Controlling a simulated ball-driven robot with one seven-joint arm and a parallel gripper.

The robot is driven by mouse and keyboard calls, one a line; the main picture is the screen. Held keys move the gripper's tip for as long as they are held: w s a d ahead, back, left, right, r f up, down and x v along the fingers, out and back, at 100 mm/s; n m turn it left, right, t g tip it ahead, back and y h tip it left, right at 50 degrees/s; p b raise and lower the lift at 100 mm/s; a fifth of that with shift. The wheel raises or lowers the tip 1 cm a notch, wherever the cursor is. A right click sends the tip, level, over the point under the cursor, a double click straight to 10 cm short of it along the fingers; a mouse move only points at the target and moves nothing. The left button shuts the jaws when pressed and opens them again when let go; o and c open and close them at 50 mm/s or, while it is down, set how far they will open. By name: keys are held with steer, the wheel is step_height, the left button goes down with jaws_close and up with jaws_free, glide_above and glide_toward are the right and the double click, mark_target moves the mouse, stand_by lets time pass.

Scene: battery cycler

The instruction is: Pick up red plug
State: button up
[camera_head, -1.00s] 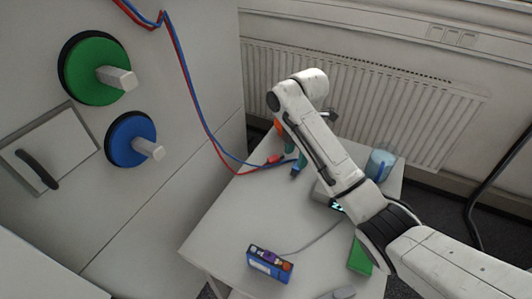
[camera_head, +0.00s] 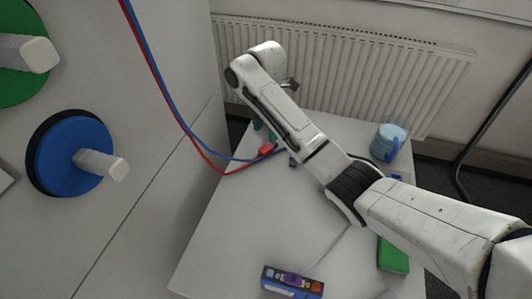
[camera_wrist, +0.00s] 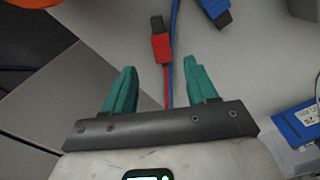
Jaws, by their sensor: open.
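The red plug (camera_head: 266,150) lies on the white table near its left edge, at the end of a red cable. In the wrist view the red plug (camera_wrist: 160,46) has a dark tip and lies ahead of and between the fingers, apart from both. My gripper (camera_wrist: 162,78) is open and empty, with teal fingers spread on either side of the red cable. In the head view my arm hides most of the gripper. A blue plug (camera_wrist: 214,10) lies to the right of the red plug.
A blue box with coloured knobs (camera_head: 292,283) stands at the table's front. A light-blue cup (camera_head: 388,143) stands at the back right and a green block (camera_head: 393,255) at the right. A cabinet with a blue knob (camera_head: 72,152) is on the left. The table's middle (camera_head: 265,215) is clear.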

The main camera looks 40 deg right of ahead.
mark_target(265, 148)
steer(key=shift+s+a+f, duration=0.1)
steer(key=shift+a+f, duration=0.05)
steer(key=shift+f, duration=1.6)
steer(key=shift+s+a+f, duration=0.1)
steer(key=shift+f, duration=1.6)
jaws_close()
steer(key=shift+r, duration=0.15)
steer(key=shift+w+r+p, duration=0.1)
steer(key=shift+r+p, duration=0.2)
steer(key=shift+r, duration=0.25)
steer(key=s+a+r+p, duration=0.2)
steer(key=s+r+p, duration=0.4)
steer(key=p, duration=0.1)
steer(key=s+a+r+p, duration=0.2)
steer(key=s+r+p, duration=0.3)
steer(key=s+p, duration=0.1)
steer(key=shift+s+a+r+p, duration=0.3)
steer(key=shift+s+r+p, duration=0.1)
steer(key=shift+s, duration=0.25)
